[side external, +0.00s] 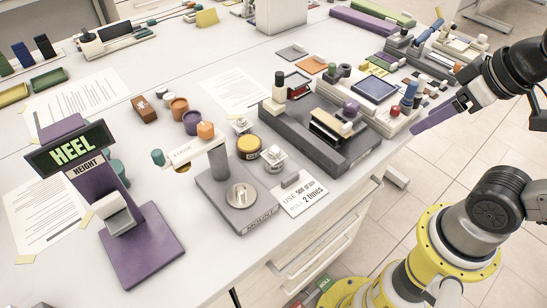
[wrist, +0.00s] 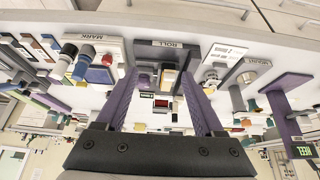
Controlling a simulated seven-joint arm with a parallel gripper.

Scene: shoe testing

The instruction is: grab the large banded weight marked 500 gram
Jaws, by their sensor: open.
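The likely banded weight is a short round piece with a yellow top and dark band (side external: 248,147), on the table beside the grey scale-like stand. A silver-topped weight (side external: 273,159) stands just right of it, and a smaller silver-topped one (side external: 241,126) behind it. I cannot read any marking on them. My gripper (side external: 438,114) has purple fingers and is at the right, beyond the table's edge, well away from the weights. In the wrist view my gripper (wrist: 160,82) is open and empty.
A dark grey roller device (side external: 330,140) stands between my gripper and the weights. A card reading "USE 500 gram, ROLL 2 times" (side external: 305,197) lies at the front edge. A grey stand (side external: 238,200) and purple HEEL HEIGHT device (side external: 140,245) stand to the left.

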